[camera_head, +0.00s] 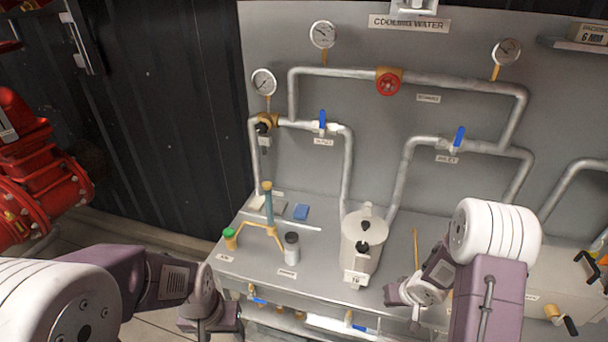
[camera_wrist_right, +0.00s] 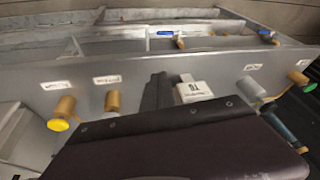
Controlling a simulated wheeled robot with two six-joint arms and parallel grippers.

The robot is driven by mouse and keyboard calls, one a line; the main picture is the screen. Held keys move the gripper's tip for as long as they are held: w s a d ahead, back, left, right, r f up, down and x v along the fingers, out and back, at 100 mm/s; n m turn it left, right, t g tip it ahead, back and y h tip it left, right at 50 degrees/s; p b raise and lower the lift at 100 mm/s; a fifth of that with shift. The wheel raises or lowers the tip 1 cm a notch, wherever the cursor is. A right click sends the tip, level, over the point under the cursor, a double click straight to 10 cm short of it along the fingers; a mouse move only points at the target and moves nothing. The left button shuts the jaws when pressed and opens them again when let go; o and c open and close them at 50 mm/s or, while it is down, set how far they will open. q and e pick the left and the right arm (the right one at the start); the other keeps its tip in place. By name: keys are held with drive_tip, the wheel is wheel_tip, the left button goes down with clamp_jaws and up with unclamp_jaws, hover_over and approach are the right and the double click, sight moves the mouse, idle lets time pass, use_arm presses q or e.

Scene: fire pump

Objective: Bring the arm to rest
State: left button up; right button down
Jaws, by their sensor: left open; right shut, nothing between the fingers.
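My left arm comes in from the lower left, and its gripper (camera_head: 210,314) is in the lower part of the head view. It is open, with nothing seen between its fingers, in front of the bench's left front corner. My right arm is folded at the lower right of the head view, its hand over the right part of the bench. In the right wrist view the right gripper's dark finger (camera_wrist_right: 156,92) points toward the bench. The right gripper is shut and holds nothing. Its fingertips are hard to make out in the head view.
Pipes with a red valve wheel (camera_head: 388,82) line the back panel. Red machinery (camera_head: 40,175) stands at the left.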

drive_tip(key=w+a+r+t+h, duration=0.1)
drive_tip(key=a+r, duration=0.2)
drive_tip(key=r, duration=0.5)
drive_tip(key=s+a+r+g, duration=0.1)
drive_tip(key=s+a+g, duration=0.1)
drive_tip(key=s, duration=0.5)
drive_tip(key=s+a+g+b, duration=0.1)
drive_tip(key=s+a, duration=0.1)
drive_tip(key=s, duration=0.5)
drive_tip(key=shift+s+a+r+g, duration=0.25)
drive_tip(key=shift+s+r+g, duration=0.05)
drive_tip(key=shift+r+g, duration=0.1)
drive_tip(key=shift+s, duration=0.15)
